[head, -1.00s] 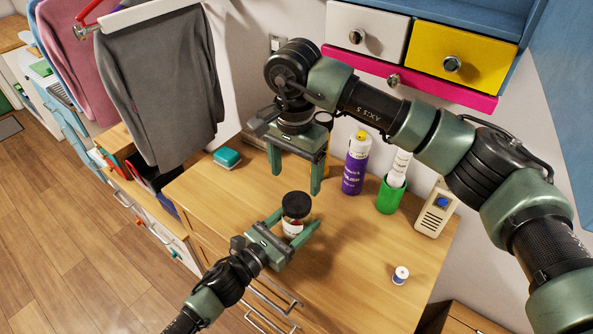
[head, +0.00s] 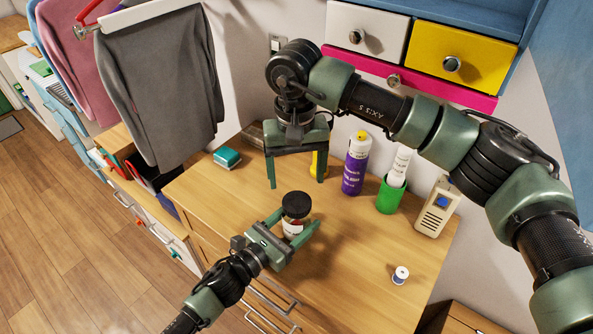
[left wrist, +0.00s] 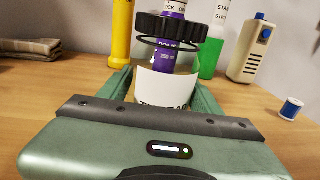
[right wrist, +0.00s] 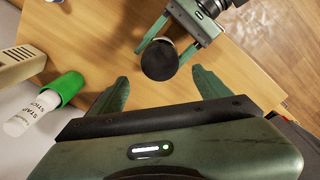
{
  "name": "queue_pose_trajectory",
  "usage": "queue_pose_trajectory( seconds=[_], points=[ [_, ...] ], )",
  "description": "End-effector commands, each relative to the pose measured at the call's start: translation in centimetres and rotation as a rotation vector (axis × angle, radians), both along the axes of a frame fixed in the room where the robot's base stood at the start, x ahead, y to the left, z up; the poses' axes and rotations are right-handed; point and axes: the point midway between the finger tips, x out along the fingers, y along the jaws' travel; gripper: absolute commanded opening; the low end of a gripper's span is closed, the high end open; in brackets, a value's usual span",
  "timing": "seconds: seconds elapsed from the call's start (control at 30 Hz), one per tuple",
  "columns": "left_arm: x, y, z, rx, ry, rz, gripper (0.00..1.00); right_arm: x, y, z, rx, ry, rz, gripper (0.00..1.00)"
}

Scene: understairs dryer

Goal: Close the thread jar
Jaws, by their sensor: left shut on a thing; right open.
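The thread jar (head: 293,228) stands upright on the wooden dresser top, with a white label and clear upper part. A black ridged lid (head: 296,204) is on top of it; the left wrist view shows the lid (left wrist: 168,28) with a thin dark ring under it, and I cannot tell if it is fully seated. My left gripper (head: 298,219) is shut on the jar body (left wrist: 163,84), below the lid. My right gripper (head: 296,183) is open and empty, pointing down above and behind the jar. In the right wrist view the lid (right wrist: 159,60) shows between and beyond its fingers.
A blue thread spool (head: 400,275) is at the right. A teal box (head: 227,157) is at the left.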

Motion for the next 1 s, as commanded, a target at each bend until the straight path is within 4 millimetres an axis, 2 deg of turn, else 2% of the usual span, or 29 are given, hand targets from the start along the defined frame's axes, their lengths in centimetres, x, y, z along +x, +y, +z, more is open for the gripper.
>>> queue_pose_trajectory(
  seconds=[0.4, 0.6, 0.87, 0.9, 1.0],
  points=[
    [0.0, 0.1, -0.1, 0.001, 0.001, 0.001, 0.0, 0.0, -0.1, -6.1, 0.001, 0.003, -0.001, 0.77],
    [0.0, 0.1, -0.1, 0.001, 0.001, 0.001, 0.0, 0.0, -0.1, -7.4, 0.0, 0.002, 0.0, 0.77],
    [0.0, 0.1, -0.1, 0.001, 0.001, 0.001, 0.0, 0.0, -0.1, -7.5, 0.001, 0.001, 0.0, 0.77],
    [0.0, 0.1, -0.1, 0.001, 0.001, 0.001, 0.0, 0.0, -0.1, -7.5, 0.001, 0.001, 0.0, 0.74],
    [0.0, 0.0, -0.1, 0.001, 0.001, 0.001, 0.0, 0.0, -0.1, -7.5, 0.001, 0.001, 0.0, 0.47]
  ],
)
